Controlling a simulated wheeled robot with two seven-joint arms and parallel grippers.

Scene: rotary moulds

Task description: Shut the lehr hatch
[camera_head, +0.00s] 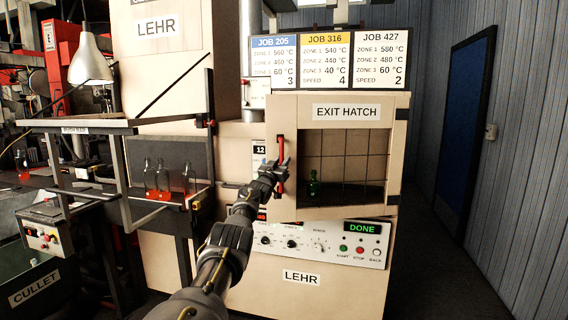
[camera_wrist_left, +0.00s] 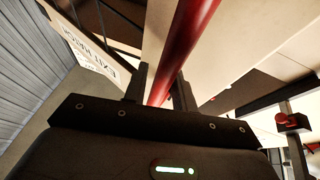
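The lehr's exit hatch (camera_head: 345,136) is a cream panel with a dark gridded window. Its left edge looks nearer to me than its right edge, as if it stands somewhat ajar; the exact gap cannot be told. A red vertical handle (camera_head: 281,150) is on its left side. My left gripper (camera_head: 280,168) is at this handle. In the left wrist view the red handle bar (camera_wrist_left: 181,45) runs between the two fingers of the left gripper (camera_wrist_left: 160,85), which look closed around it. My right gripper is not in view.
A green bottle (camera_head: 314,185) shows through the hatch window. A control panel (camera_head: 320,243) with a green DONE display is below. To the left, clear bottles (camera_head: 163,178) stand at a dark shelf under a frame (camera_head: 95,127). Open floor (camera_head: 455,265) lies to the right.

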